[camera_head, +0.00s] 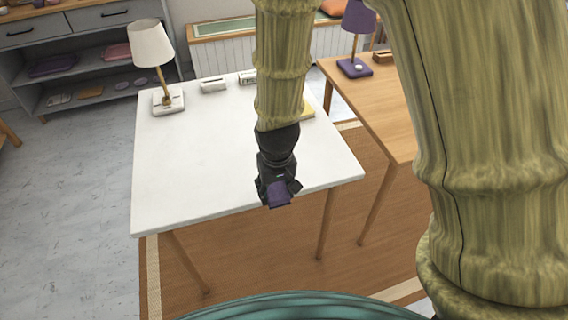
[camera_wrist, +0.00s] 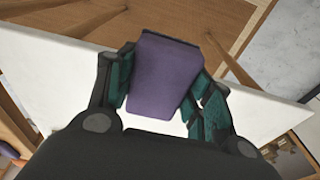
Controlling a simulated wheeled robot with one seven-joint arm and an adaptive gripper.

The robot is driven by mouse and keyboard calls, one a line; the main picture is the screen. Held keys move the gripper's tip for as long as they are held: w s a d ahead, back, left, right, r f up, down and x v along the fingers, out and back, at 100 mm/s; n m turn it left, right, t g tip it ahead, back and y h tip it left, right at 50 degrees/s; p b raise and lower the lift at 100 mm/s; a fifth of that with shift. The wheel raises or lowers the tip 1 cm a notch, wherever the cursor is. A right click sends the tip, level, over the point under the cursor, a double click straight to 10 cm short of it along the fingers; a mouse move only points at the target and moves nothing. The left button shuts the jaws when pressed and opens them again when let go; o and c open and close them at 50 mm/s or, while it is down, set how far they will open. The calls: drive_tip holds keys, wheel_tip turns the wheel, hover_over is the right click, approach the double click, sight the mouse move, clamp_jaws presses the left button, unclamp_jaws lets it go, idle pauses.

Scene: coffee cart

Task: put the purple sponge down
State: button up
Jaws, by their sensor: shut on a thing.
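The purple sponge (camera_head: 279,194) is held in my gripper (camera_head: 278,190) in the head view, near the front edge of the white table (camera_head: 190,170). In the wrist view the sponge (camera_wrist: 165,75) is a purple block between the two dark fingers of my gripper (camera_wrist: 165,85), which are shut on it. The white tabletop (camera_wrist: 270,115) shows behind the fingers there, with the table's edge crossing behind the sponge. I cannot tell exactly how high the sponge is above the table.
A white lamp (camera_head: 152,50) stands at the white table's back left, beside a small white block (camera_head: 213,85). A yellow thing (camera_head: 308,110) is partly hidden by my arm. A wooden table (camera_head: 385,110) with a purple lamp (camera_head: 358,30) stands to the right. The white table's front left is clear.

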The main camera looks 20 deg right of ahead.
drive_tip(key=shift+w+a, duration=0.1)
drive_tip(key=shift+a, duration=0.1)
drive_tip(key=shift+w+d, duration=0.1)
drive_tip(key=shift+w, duration=0.15)
drive_tip(key=w+d, duration=0.2)
drive_tip(key=w, duration=0.2)
drive_tip(key=w+d+f+p, duration=0.1)
drive_tip(key=w+d, duration=0.2)
drive_tip(key=w, duration=0.1)
drive_tip(key=w+d+p, duration=0.1)
drive_tip(key=w+d, duration=0.1)
drive_tip(key=w, duration=0.2)
drive_tip(key=shift+d+f, duration=0.2)
drive_tip(key=shift+f, duration=0.05)
drive_tip(key=shift+w+d+f+p, duration=0.15)
drive_tip(key=shift+w+d+f, duration=0.1)
drive_tip(key=shift+f, duration=0.25)
drive_tip(key=shift+w+d+f+p, duration=0.15)
drive_tip(key=shift+w+f, duration=0.1)
drive_tip(key=shift+f, duration=0.2)
drive_tip(key=shift+f+p, duration=0.45)
drive_tip(key=shift+f, duration=0.25)
drive_tip(key=shift+f, duration=0.55)
